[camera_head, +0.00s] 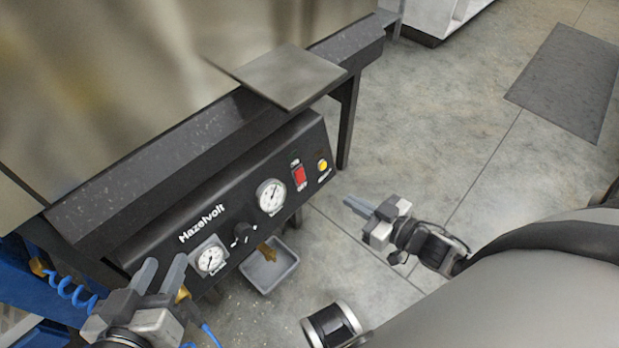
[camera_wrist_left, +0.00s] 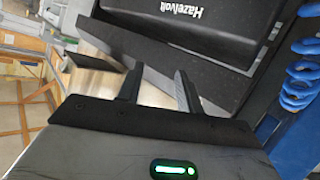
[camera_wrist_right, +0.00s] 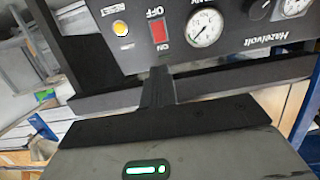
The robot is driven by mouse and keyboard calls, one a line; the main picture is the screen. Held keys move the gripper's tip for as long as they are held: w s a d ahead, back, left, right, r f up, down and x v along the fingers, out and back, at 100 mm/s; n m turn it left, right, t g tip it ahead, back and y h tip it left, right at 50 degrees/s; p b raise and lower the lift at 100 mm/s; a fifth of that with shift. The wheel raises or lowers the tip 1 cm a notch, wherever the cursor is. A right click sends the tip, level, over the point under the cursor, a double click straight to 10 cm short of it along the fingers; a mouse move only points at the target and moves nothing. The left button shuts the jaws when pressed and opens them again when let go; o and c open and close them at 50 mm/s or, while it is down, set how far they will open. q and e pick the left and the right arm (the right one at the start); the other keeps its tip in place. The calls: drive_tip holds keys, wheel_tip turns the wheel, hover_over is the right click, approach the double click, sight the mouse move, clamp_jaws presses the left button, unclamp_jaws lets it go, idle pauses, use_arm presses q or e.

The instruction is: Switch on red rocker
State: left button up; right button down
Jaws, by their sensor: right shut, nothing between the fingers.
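The red rocker (camera_head: 299,176) sits near the right end of the black Hazelvolt panel (camera_head: 225,193), between a gauge and a yellow button. In the right wrist view the red rocker (camera_wrist_right: 160,31) shows between the labels OFF and ON. Its tilt is too small to tell. My right gripper (camera_head: 348,203) is shut and empty, to the right of the panel and apart from it; its fingertips also show in the right wrist view (camera_wrist_right: 158,72), below the rocker. My left gripper (camera_head: 163,270) is open and empty in front of the panel's left end; the left wrist view shows its parted fingers (camera_wrist_left: 157,82).
The yellow RESET button (camera_head: 322,165) is right beside the rocker. Two gauges (camera_head: 271,196) and a black knob (camera_head: 243,234) share the panel. A grey tray (camera_head: 270,265) with brown material lies below. A metal plate (camera_head: 290,77) juts out above. The floor at right is open.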

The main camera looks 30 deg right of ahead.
sight(300, 172)
drive_tip(key=b+x, duration=0.4)
drive_tip(key=x, duration=0.8)
drive_tip(key=shift+w+a+f, duration=0.1)
drive_tip(key=shift+w+f, duration=0.15)
use_arm(q)
drive_tip(key=shift+w+d+r+n+t+h+b, duration=0.1)
drive_tip(key=shift+d+r+n+t+h+b, duration=0.15)
drive_tip(key=shift+d+r+n+t+h, duration=0.2)
drive_tip(key=shift+w+d+r+n+t+h+b, duration=0.1)
drive_tip(key=shift+d+r+n+t+h+b, duration=0.2)
drive_tip(key=shift+r+h, duration=0.2)
use_arm(e)
drive_tip(key=shift+w+a, duration=0.25)
drive_tip(key=shift+w, duration=0.4)
use_arm(q)
drive_tip(key=shift+r, duration=0.15)
